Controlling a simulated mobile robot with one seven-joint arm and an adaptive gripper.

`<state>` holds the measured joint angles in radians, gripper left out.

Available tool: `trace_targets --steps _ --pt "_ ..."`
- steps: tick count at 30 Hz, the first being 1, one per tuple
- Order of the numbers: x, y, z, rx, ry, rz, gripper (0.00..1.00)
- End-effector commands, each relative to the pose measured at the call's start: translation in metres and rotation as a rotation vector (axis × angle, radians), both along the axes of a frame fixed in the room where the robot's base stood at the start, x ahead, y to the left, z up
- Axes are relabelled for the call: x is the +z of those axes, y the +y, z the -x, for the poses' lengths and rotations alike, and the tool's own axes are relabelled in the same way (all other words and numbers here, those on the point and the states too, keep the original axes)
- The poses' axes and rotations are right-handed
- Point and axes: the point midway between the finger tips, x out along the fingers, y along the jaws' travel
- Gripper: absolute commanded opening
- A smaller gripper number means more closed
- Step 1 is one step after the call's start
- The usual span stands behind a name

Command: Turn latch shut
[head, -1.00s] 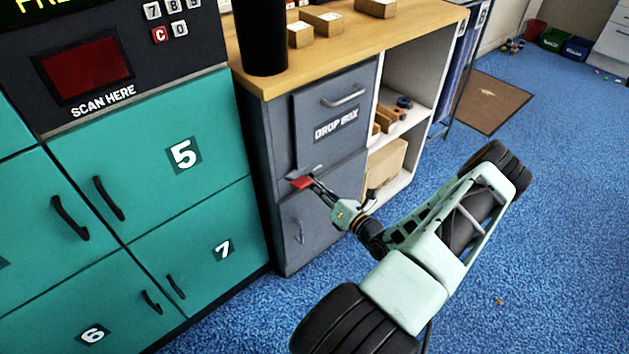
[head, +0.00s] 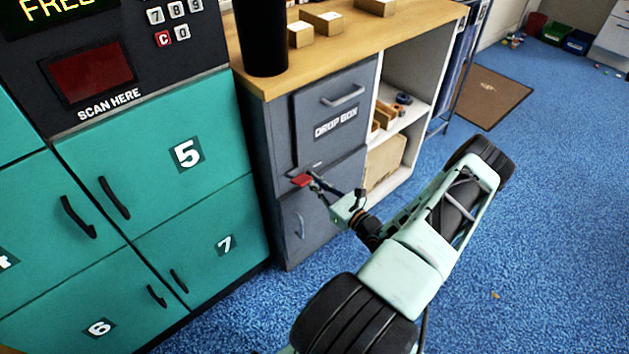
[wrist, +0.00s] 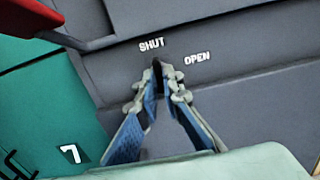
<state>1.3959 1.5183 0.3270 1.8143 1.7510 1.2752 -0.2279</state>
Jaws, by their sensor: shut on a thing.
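The grey drop box cabinet (head: 285,150) stands beside the teal lockers. My gripper (head: 309,181) reaches the seam below its upper door. In the wrist view my gripper's fingertips (wrist: 158,74) are closed around a small dark part of the latch (wrist: 157,79), which they mostly hide. The fingertips are just below the white word SHUT (wrist: 151,44) and left of the word OPEN (wrist: 197,57). A red piece (head: 301,180) shows at the fingers in the head view, and red (wrist: 22,18) fills the wrist view's upper left. I cannot tell whether it belongs to the latch.
Teal lockers (head: 150,170) with black handles stand close on the left. A wooden counter (head: 345,45) holds a dark cylinder (head: 262,35) and small boxes. Open shelves (head: 400,125) stand to the right. Blue carpet (head: 555,200) is clear on the right.

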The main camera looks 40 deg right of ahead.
Motion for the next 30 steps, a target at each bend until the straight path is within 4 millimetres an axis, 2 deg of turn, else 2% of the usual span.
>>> trace_targets --steps 16,17,21,30 --pt "-0.0016 0.0005 0.0010 0.001 0.002 0.022 0.00" --pt "-0.0016 0.0004 0.0010 0.001 0.002 0.022 0.10" --pt "-0.0011 0.0004 0.0007 0.001 0.001 0.021 0.25" --pt "-0.0006 -0.0004 0.0022 0.000 0.000 0.021 0.25"
